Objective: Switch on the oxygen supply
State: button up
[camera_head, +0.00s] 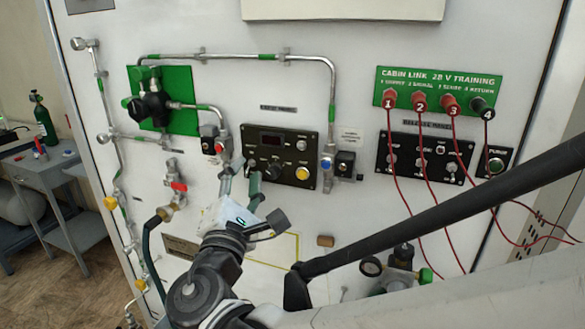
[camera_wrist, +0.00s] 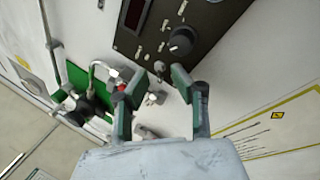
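A black control panel (camera_head: 283,157) with a dark display, small switches, a knob and a yellow button (camera_head: 302,173) is on the white wall. It fills the top of the wrist view, with its round knob (camera_wrist: 180,42) and toggle switches (camera_wrist: 150,48). My gripper (camera_head: 240,182) is in front of the panel's lower left. Its fingers stand apart with nothing held between them; the wrist view (camera_wrist: 160,85) shows this too. A small metal toggle (camera_wrist: 160,69) on the panel's edge shows just beyond the fingertips. I cannot tell which control is the oxygen supply, nor read its label.
A green plate with a black valve (camera_head: 152,107) and metal pipes is left of the panel. A red-handled valve (camera_head: 178,186) is lower left. Red cables (camera_head: 405,200) hang from the green terminal board (camera_head: 437,90) at right. A dark bar (camera_head: 450,205) crosses the lower right.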

jog(key=shift+c, duration=0.6)
grip_shut()
